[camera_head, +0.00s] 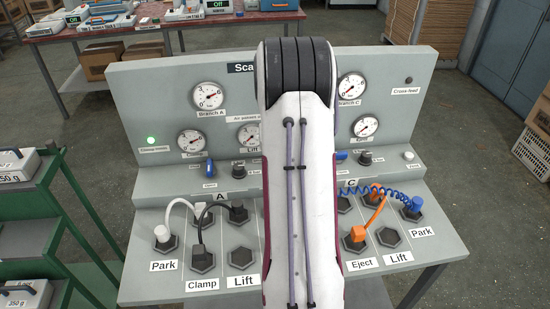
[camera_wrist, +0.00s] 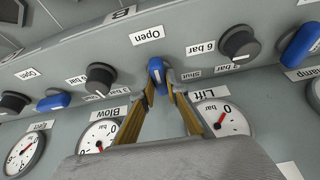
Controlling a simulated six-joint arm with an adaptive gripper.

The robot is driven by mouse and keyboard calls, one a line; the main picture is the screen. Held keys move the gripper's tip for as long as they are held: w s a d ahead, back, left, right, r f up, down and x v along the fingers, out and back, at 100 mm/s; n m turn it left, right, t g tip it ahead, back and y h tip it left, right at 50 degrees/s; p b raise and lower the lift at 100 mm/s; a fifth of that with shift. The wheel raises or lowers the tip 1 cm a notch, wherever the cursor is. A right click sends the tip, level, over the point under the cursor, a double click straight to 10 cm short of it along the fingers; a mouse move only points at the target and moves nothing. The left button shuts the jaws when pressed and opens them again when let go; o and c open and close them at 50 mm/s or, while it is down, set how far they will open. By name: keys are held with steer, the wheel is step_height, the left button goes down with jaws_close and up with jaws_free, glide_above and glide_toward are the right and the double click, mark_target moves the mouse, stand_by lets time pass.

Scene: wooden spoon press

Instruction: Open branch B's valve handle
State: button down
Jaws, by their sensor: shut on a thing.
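In the wrist view, a blue valve handle (camera_wrist: 157,69) sits below the "B" label (camera_wrist: 123,12), between the "Open" label (camera_wrist: 147,35) and the "Shut" label (camera_wrist: 207,70). Its visible end points up toward the "Open" label; its lower part is partly hidden between the fingers. My gripper (camera_wrist: 161,82) has its two brown fingers closed on this handle. In the head view my white arm covers the middle of the panel, so branch B's handle and my gripper are hidden there.
Beside the handle are a black regulator knob (camera_wrist: 239,44), another knob (camera_wrist: 100,78) and other blue handles (camera_wrist: 304,46). Gauges marked Blow (camera_wrist: 98,136) and Lift (camera_wrist: 226,118) are close to the fingers. White, black, orange and blue hoses (camera_head: 372,222) plug into the lower deck.

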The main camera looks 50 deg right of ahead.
steer(key=shift+n, duration=0.4)
stand_by(0.3)
steer(key=c, duration=2)
jaws_free()
steer(key=shift+r, duration=0.2)
steer(key=shift+v, duration=5.8)
steer(key=shift+s+d, duration=0.15)
